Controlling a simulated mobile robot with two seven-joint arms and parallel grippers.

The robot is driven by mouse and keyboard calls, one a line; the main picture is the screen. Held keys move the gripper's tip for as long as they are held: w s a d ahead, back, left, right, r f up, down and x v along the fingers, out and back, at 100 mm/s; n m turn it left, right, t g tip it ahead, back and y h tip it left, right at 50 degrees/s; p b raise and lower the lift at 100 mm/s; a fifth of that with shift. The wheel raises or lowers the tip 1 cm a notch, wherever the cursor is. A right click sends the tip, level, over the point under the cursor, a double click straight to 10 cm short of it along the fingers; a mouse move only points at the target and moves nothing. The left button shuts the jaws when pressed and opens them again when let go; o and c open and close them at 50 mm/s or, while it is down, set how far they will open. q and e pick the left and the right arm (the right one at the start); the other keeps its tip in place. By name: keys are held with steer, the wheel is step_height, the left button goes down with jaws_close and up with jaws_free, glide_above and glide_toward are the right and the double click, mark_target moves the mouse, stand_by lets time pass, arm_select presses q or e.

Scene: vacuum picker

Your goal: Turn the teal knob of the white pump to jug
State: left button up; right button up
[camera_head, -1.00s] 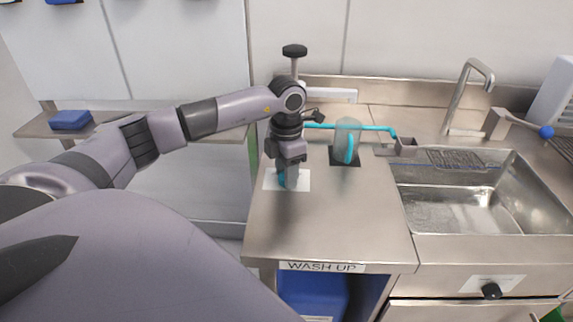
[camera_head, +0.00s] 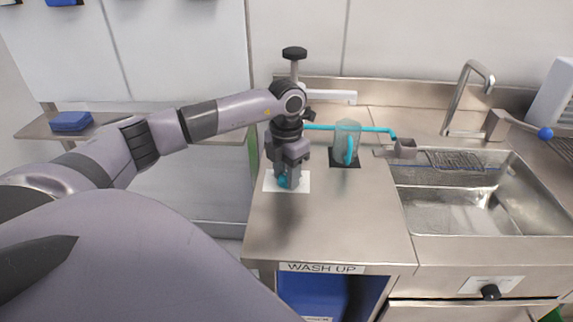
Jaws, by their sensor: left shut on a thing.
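My left gripper (camera_head: 288,178) points straight down over a white square plate (camera_head: 302,184) on the steel counter. It is shut on the teal knob (camera_head: 282,182), of which only a small part shows between and beside the fingers. Behind my wrist stands a post with a black top (camera_head: 294,53) and a pale spout (camera_head: 335,97), which look like parts of the pump; its body is mostly hidden by my arm. A clear jug (camera_head: 345,138) with a teal handle stands on a black mat (camera_head: 345,163) to the right. My right gripper is not in view.
A teal pipe (camera_head: 375,129) runs behind the jug towards a small grey cup (camera_head: 404,147) at the edge of the sink (camera_head: 455,210). A tap (camera_head: 466,95) stands behind the sink. The front of the counter (camera_head: 330,228) is clear.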

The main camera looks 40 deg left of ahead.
mark_target(286, 176)
arm_select(q)
steer(key=o, duration=1)
steer(key=shift+o, duration=0.2)
steer(key=shift+r+b, duration=0.4)
steer(key=shift+r, duration=3.25)
